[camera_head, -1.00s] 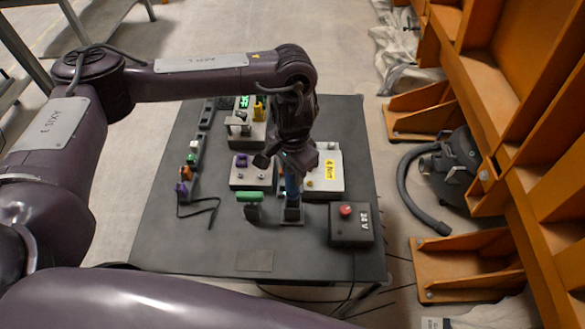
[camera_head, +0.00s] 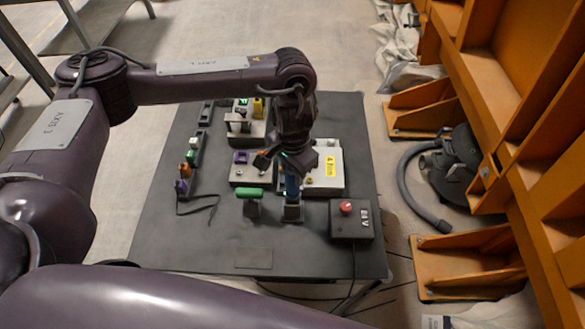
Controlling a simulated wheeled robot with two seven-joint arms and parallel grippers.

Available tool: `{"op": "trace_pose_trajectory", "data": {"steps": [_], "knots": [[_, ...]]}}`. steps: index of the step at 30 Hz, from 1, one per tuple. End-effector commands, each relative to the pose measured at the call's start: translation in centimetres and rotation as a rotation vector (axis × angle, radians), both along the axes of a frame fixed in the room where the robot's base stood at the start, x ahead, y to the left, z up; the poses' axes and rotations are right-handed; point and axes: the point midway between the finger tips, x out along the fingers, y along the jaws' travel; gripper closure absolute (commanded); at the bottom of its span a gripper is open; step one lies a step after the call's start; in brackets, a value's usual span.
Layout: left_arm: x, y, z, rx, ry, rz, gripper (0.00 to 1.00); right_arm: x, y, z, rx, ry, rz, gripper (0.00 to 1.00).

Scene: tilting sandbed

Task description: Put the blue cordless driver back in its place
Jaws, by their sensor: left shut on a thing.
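The blue cordless driver (camera_head: 292,187) stands upright near the middle of the dark table. Its lower end meets a small dark block (camera_head: 292,212), and I cannot tell whether it rests in it or just above it. My left gripper (camera_head: 288,168) comes down from above and is shut on the driver's upper part, hiding its top. My right gripper is not in view.
A green-topped holder (camera_head: 250,197) stands just left of the driver. A box with a red button (camera_head: 347,208) stands to the right. The table's front left (camera_head: 190,245) is clear.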

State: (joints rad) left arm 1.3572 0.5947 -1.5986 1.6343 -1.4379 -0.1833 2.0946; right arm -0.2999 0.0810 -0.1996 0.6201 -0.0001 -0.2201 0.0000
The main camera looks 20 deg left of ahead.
Motion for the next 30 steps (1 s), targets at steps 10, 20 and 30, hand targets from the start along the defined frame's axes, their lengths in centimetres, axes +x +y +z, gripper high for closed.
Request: {"op": "trace_pose_trajectory", "data": {"steps": [10,20,30], "knots": [[0.0,-0.1,-0.8,-0.002,-0.001,0.000,0.93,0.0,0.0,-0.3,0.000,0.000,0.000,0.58],[0.0,-0.1,-1.6,-0.002,-0.001,0.000,0.93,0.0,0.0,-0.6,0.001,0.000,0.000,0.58],[0.0,0.0,-1.6,0.000,-0.001,0.000,0.42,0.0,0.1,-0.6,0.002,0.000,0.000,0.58]]}}
